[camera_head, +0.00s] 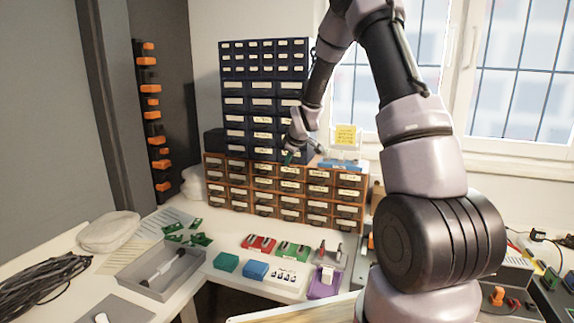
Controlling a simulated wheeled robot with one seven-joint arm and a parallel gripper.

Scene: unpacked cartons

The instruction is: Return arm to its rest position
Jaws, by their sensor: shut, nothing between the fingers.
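My arm rises on the right side of the head view, bends at the top edge and comes down to the left. My gripper (289,156) is small at the end of it, in front of the drawer cabinets and above the bench. It points down and looks shut, with nothing seen in it. The fingertips are tiny and dark against the drawers. It hangs apart from the items on the bench.
Dark blue drawers (262,88) stand on brown drawers (283,190) at the back. The bench holds a grey tray (150,284), green boards (190,236), small coloured boxes (257,271), a purple block (324,283) and black cables (38,281). A window (515,70) is behind my arm.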

